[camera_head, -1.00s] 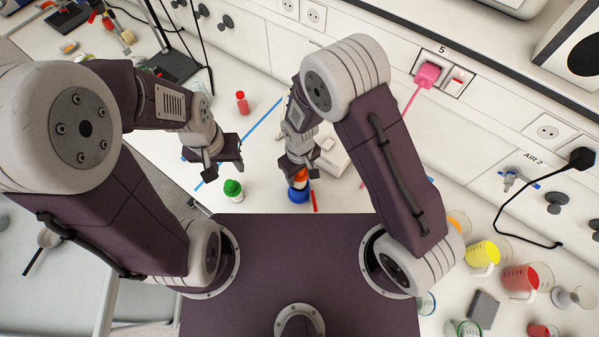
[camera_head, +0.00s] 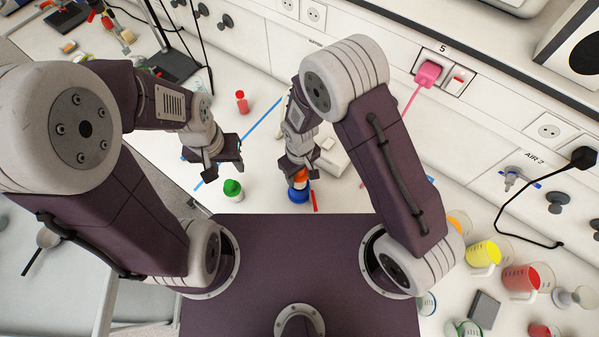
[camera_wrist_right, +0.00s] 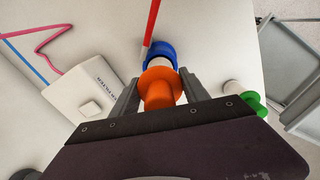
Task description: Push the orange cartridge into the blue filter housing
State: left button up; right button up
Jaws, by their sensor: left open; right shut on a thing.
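The orange cartridge (camera_wrist_right: 158,88) is between the fingers of my right gripper (camera_wrist_right: 160,90), which is shut on it. In the head view the right gripper (camera_head: 300,176) points down over the blue filter housing (camera_head: 298,196), with a little of the orange cartridge (camera_head: 302,174) showing. The blue housing (camera_wrist_right: 161,50) is directly at the end of the cartridge, with a white band between them. How deep the cartridge sits in the housing is hard to tell. My left gripper (camera_head: 222,170) is open and empty, to the left, above the table.
A white filter box (camera_wrist_right: 92,100) lies beside the right gripper. A red tube (camera_wrist_right: 153,22) and a blue tube (camera_head: 263,121) run over the table. Beakers stand at the right.

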aim_at(300, 180)
jog(key=shift+f+b, duration=1.85)
jog(key=shift+f, duration=0.55)
dwell(0.3)
jog(key=shift+r+p, duration=2.3)
jog(key=shift+r, duration=0.45)
jog(key=o, duration=1.6)
jog(key=shift+c, duration=0.2)
